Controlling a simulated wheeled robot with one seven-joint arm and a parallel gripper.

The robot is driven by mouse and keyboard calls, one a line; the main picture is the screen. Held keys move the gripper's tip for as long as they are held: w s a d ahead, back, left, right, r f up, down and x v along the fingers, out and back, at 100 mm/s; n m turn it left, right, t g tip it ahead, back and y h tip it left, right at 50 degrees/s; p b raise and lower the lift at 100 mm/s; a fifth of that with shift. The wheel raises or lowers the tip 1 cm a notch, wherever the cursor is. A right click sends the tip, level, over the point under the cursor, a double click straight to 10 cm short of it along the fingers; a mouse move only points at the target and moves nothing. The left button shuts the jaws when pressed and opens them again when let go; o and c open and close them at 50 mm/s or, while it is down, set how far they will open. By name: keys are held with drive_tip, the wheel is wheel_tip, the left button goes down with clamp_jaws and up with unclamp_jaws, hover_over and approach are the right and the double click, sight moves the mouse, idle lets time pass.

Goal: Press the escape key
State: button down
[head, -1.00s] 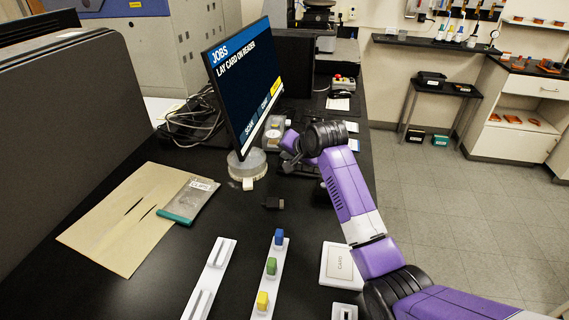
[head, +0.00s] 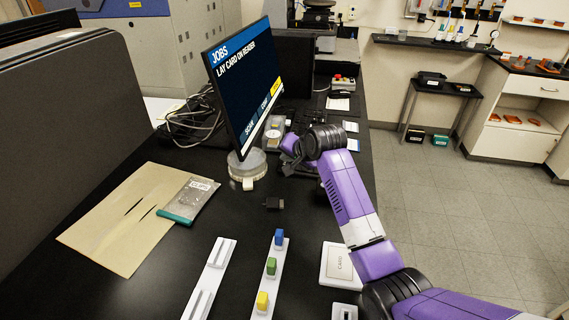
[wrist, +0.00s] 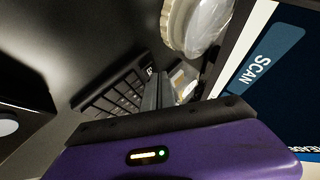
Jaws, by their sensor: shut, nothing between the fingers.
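A black keyboard (wrist: 112,96) with rows of dark keys lies on the black bench and shows in the wrist view. In the head view its dark edge (head: 299,170) shows beneath my arm. My gripper (wrist: 153,88) is shut and empty, with its fingers pointing at the keyboard's end near a small white marking. The fingertips overlap that end in the wrist view; I cannot tell whether they touch a key. The escape key cannot be made out clearly. In the head view my gripper (head: 287,158) is at the keyboard, partly hidden by my wrist.
A monitor (head: 240,85) reading "LAY CARD ON READER" stands close left of my gripper. Its round base (head: 247,165) and a clear-topped device (head: 273,137) are near. A card reader plate (head: 338,264) and colored blocks on a rail (head: 270,275) lie nearer.

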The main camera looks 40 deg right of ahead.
drive_tip(key=shift+f, duration=0.4)
idle(0.8)
drive_tip(key=shift+r, duration=0.1)
drive_tip(key=shift+r+p, duration=0.75)
drive_tip(key=shift+p, duration=0.1)
drive_tip(key=shift+r, duration=0.1)
drive_tip(key=r+p, duration=0.4)
drive_tip(key=r, duration=0.1)
drive_tip(key=shift+s+d+p, duration=0.15)
drive_tip(key=shift+s+p, duration=0.05)
drive_tip(key=shift+p, duration=0.2)
drive_tip(key=shift+f, duration=0.1)
idle(0.3)
